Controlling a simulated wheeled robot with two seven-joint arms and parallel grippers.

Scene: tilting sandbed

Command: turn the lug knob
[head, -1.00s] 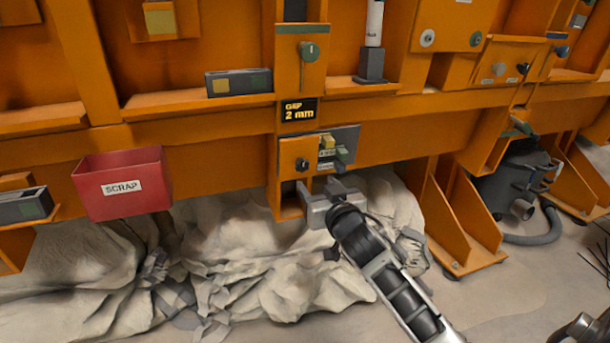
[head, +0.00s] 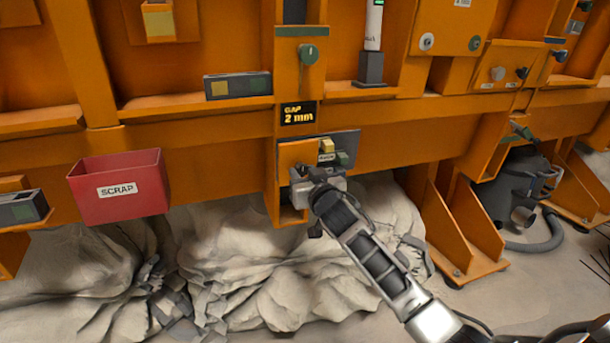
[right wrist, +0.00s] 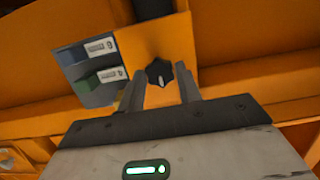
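A black lobed knob (right wrist: 159,73) sits on an orange plate (right wrist: 150,42) in the right wrist view; I take it as the lug knob. In the head view it is hidden behind my right gripper (head: 301,174). In the right wrist view my right gripper (right wrist: 160,88) is open, its two fingers apart, one to each side of the knob's lower part. I see no contact, and how deep the fingertips reach is hard to tell. My left gripper is not in view.
A gap display (head: 299,113) reading 2 mm and a green knob (head: 309,53) are above. A red scrap bin (head: 119,188) hangs left. Crumpled sheeting (head: 270,265) lies below.

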